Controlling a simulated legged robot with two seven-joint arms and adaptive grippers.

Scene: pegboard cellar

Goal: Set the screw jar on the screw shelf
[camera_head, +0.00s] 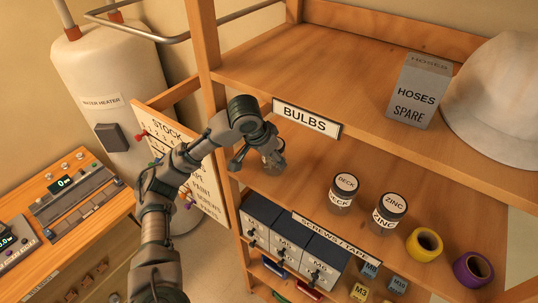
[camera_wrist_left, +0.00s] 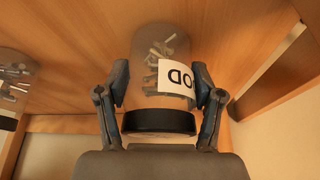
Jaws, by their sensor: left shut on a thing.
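The screw jar (camera_wrist_left: 165,60) is clear with a dark lid and has screws inside. A white label with partly hidden lettering shows on it in the left wrist view. My left gripper (camera_head: 262,160) is shut around this jar, with one finger on each side. In the head view the jar (camera_head: 277,160) is mostly hidden behind the gripper. It is over the left part of the middle shelf (camera_head: 300,185), whose front edge carries a "SCREWS | TAPE" sign (camera_head: 335,236). I cannot tell whether its base touches the board. My right gripper is not in view.
DECK (camera_head: 342,192) and ZINC (camera_head: 388,212) jars stand right of the held jar, then yellow (camera_head: 424,245) and purple (camera_head: 472,270) tape rolls. The upper shelf with the BULBS sign (camera_head: 307,119) overhangs. A wooden post (camera_head: 208,70) stands left. Small drawers (camera_head: 290,240) sit below.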

